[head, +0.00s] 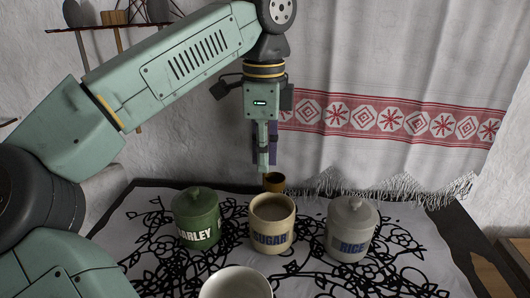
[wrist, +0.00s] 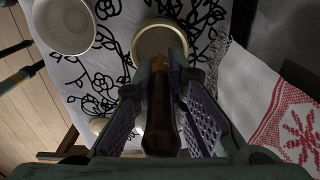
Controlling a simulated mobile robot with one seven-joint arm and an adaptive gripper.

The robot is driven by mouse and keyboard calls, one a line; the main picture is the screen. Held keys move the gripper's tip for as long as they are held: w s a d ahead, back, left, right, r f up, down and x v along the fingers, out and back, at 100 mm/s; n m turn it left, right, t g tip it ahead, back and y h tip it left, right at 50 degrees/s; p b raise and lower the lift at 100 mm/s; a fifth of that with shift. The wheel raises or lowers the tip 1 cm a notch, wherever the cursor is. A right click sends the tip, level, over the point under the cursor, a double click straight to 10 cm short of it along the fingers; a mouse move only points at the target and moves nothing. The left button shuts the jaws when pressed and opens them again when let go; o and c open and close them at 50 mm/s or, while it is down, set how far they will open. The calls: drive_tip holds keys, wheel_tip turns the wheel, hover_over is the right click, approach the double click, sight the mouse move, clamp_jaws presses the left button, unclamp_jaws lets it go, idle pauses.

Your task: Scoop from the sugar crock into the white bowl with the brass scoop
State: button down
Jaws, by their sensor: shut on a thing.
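My gripper (head: 264,160) is shut on the dark handle of the brass scoop (head: 274,182). In the wrist view, the handle (wrist: 160,120) runs between my finger pads, and its brass end overlaps the crock's mouth. The cream sugar crock (head: 271,239) stands upright and lidless, with pale sugar inside. It also shows in the wrist view (wrist: 135,47). In the head view the scoop is just above and behind the crock's far rim. Whether it holds sugar is hidden. The white bowl (head: 235,270) stands in front of the crock, cut by the frame edge; its inside looks empty in the wrist view (wrist: 65,25).
The lidded green barley crock (head: 197,221) stands left of the sugar crock, and the lidded grey rice crock (head: 351,232) stands right. A black-patterned cloth (head: 420,265) covers the table. A white curtain with a red band (head: 390,120) hangs close behind.

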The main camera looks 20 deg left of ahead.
drive_tip(key=shift+f+b, duration=3.6)
drive_tip(key=shift+f, duration=1.15)
drive_tip(key=shift+s+f, duration=0.1)
drive_tip(key=shift+s+f, duration=0.1)
drive_tip(key=shift+f, duration=0.1)
drive_tip(key=shift+a+r+p, duration=0.1)
drive_tip(key=shift+r+p, duration=3.15)
drive_tip(key=shift+r, duration=1.2)
drive_tip(key=shift+a, duration=0.15)
